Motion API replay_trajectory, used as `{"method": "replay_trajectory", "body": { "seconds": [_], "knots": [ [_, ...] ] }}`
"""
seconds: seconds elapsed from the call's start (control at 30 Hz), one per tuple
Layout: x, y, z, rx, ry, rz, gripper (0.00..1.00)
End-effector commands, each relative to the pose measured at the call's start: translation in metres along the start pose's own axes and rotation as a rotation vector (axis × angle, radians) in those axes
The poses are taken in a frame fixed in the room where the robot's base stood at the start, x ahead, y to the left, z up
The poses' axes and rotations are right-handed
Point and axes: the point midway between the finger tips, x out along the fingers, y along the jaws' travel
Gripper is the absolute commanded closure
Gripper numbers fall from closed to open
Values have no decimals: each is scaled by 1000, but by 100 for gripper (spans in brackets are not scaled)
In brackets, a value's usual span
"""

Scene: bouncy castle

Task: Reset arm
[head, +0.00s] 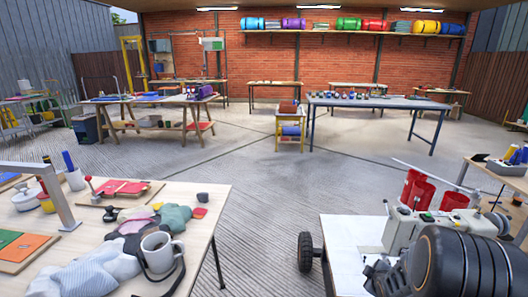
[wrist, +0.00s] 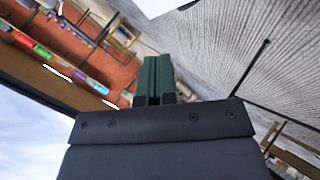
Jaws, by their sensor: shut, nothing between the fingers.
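My gripper (wrist: 158,78) shows in the wrist view with its two dark green fingers together and nothing between them. It is held up in free air, touching nothing that I can see. Past the fingers, the wrist view shows the concrete floor and the brick wall at a steep tilt. In the head view I cannot make out the gripper with certainty; dark rounded parts fill the bottom right corner.
A near left table (head: 200,222) holds a white mug (head: 160,252), crumpled fabrics (head: 95,272) and coloured sheets. A white-topped table (head: 345,262) with a pale machine (head: 425,228) stands at right. Other worktables stand farther back. The grooved floor (head: 265,190) between them is open.

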Motion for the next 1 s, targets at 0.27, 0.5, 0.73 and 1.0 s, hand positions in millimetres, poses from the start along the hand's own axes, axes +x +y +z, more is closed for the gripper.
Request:
{"method": "replay_trajectory", "body": {
  "seconds": [0.27,0.5,0.73,1.0],
  "knots": [
    [-194,63,-114,459,-178,-185,100],
    [-318,54,-156,748,-306,-346,100],
    [-373,42,-167,862,-381,-431,100],
    [-380,38,-167,881,-397,-447,100]
  ]
}}
